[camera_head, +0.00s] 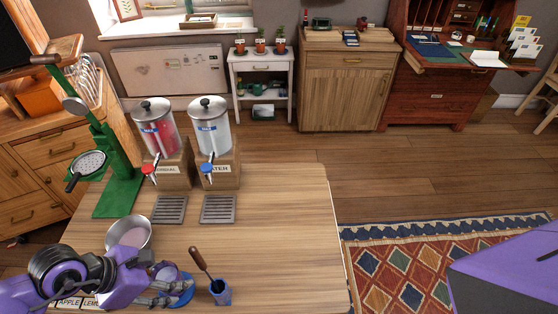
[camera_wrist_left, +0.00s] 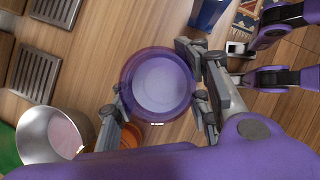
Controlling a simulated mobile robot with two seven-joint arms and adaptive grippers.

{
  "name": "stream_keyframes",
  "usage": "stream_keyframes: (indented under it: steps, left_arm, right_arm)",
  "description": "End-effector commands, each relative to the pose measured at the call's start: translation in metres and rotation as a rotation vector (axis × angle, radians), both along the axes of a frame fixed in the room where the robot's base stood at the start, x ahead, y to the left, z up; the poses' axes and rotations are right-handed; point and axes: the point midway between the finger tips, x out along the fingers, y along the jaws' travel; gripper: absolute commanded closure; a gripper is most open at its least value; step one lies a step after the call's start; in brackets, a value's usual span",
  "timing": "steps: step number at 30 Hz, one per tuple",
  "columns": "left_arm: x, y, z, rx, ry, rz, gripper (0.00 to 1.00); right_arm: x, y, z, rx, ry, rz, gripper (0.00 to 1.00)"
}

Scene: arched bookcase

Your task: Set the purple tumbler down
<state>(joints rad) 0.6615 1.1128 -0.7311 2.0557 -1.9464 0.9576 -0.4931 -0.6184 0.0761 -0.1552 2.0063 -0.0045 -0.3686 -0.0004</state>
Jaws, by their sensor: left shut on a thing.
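The purple tumbler (camera_wrist_left: 158,85) is between the fingers of my left gripper (camera_wrist_left: 162,104), seen from above in the left wrist view. It looks empty, with a pale round bottom. In the head view the tumbler (camera_head: 166,271) is at the lower left, over the front of the wooden table, partly hidden by the gripper (camera_head: 165,288). The gripper is shut on it. A blue round thing beside the tumbler is partly covered by the fingers. I cannot tell whether the tumbler's base touches anything.
A blue cup (camera_head: 221,294) with a wooden-handled tool stands just right of the tumbler. A metal bowl (camera_head: 129,236) is behind the gripper. Two drip trays (camera_head: 169,210) (camera_head: 218,209) lie below the drink dispensers (camera_head: 159,132) (camera_head: 211,128). The table's right part (camera_head: 290,245) is clear.

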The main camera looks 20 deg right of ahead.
Motion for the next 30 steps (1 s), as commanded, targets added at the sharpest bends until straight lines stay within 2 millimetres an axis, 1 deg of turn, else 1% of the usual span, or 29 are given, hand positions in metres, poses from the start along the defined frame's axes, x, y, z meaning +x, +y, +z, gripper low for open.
stream_keyframes:
  steps: [1, 5, 6, 9, 10, 19, 23, 26, 30]
  left_arm:
    - [0.0, 0.0, 0.001, -0.001, -0.002, 0.0, 0.89]
    - [0.0, 0.0, -0.003, -0.001, 0.0, 0.0, 0.89]
    - [0.0, 0.0, -0.003, 0.0, 0.0, 0.0, 0.54]
    - [0.0, 0.0, -0.002, 0.0, -0.001, 0.0, 0.41]
    - [0.0, 0.0, -0.002, 0.0, -0.001, 0.0, 0.38]
    - [0.001, 0.0, -0.001, -0.001, -0.002, 0.0, 0.38]
    - [0.0, 0.003, 0.007, 0.001, -0.003, 0.001, 0.38]
    - [-0.001, 0.012, 0.02, 0.002, -0.003, 0.001, 0.38]
    - [-0.005, 0.027, 0.047, 0.004, -0.004, 0.0, 0.38]
  right_arm:
    - [0.003, 0.0, 0.001, 0.001, -0.005, 0.001, 1.0]
    - [-0.001, 0.0, -0.003, 0.0, 0.004, 0.0, 1.0]
    - [-0.001, 0.0, -0.003, 0.0, 0.003, 0.0, 1.0]
    - [-0.001, 0.0, -0.003, 0.0, 0.004, 0.0, 1.0]
    - [-0.001, 0.0, -0.003, 0.0, 0.004, 0.0, 1.0]
    - [-0.001, 0.0, -0.002, 0.0, 0.003, 0.0, 1.0]
    - [0.001, 0.0, 0.0, 0.001, 0.0, -0.001, 1.0]
    - [0.0, 0.0, -0.001, 0.001, 0.0, -0.001, 1.0]
    - [0.0, 0.0, -0.001, 0.001, 0.001, -0.001, 1.0]
